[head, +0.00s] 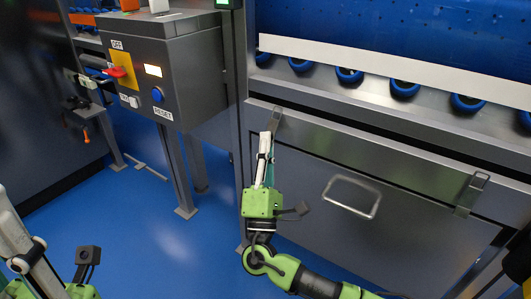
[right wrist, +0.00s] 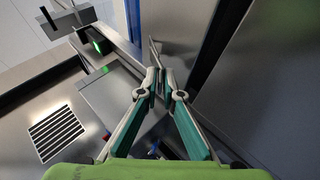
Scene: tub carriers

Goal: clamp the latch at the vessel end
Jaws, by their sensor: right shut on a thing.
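A grey metal latch (head: 277,116) sits at the top left corner of the steel front panel (head: 310,185). A second latch (head: 471,192) is on the same panel's upper edge further right. My right gripper (head: 265,145) is at the left latch, its fingers pointing up. In the right wrist view the fingertips (right wrist: 159,82) are closed together on a thin metal piece (right wrist: 153,52), which looks like part of that latch. The fingers hide much of it. My left gripper (head: 22,250) shows only partly at the lower left, away from both latches; its jaw opening is unclear.
A wire handle (head: 351,196) stands out from the panel between the latches. A grey control box (head: 168,68) with a red switch and blue reset button stands on posts to the left. The blue floor (head: 150,225) is open.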

